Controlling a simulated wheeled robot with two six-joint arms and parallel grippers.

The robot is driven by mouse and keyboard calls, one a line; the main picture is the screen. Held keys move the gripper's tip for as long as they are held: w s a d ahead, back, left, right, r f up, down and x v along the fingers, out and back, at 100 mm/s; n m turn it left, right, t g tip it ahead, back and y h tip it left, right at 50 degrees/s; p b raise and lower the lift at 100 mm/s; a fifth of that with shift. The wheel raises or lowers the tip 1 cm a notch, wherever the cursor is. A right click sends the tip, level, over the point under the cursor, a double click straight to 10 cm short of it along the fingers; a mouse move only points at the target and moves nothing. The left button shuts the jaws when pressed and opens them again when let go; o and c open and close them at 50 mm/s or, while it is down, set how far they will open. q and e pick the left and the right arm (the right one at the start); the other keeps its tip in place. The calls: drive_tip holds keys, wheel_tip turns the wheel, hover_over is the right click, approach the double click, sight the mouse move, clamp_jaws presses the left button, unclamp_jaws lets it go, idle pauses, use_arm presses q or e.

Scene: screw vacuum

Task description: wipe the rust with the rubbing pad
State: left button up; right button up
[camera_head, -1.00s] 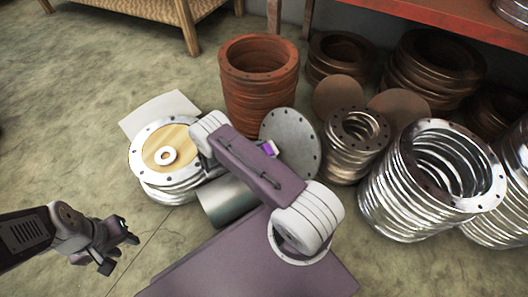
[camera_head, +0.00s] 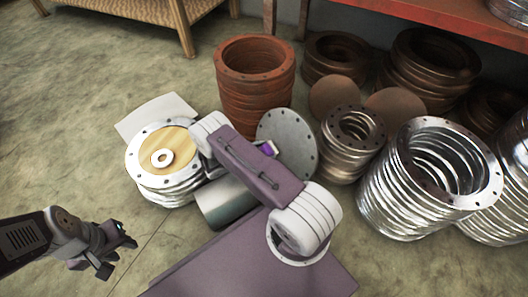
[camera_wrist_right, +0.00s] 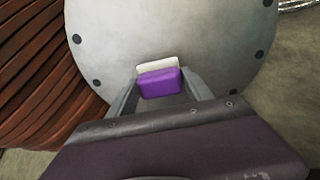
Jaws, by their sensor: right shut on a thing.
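My right gripper (camera_wrist_right: 160,92) is shut on the rubbing pad (camera_wrist_right: 160,83), which is purple with a white layer. The pad is in front of a grey round plate (camera_wrist_right: 215,55) with dark bolt holes; I cannot tell whether they touch. In the head view, the pad (camera_head: 267,149) shows as a small purple patch beside my arm, at the left of the grey plate (camera_head: 299,138). My arm hides most of the right gripper there. No distinct rust patch shows on the visible part of the plate. My left gripper (camera_head: 124,240) is empty at the lower left, fingers apart.
A rust-red ribbed cylinder (camera_head: 255,95) stands behind the plate. Brown and silver ring stacks (camera_head: 425,185) crowd the right. A flanged part with a wooden disc (camera_head: 180,141) and a white sheet (camera_head: 150,112) lie left. Floor at the far left is clear.

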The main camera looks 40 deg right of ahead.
drive_tip(key=shift+d+f, duration=0.15)
drive_tip(key=shift+d, duration=0.15)
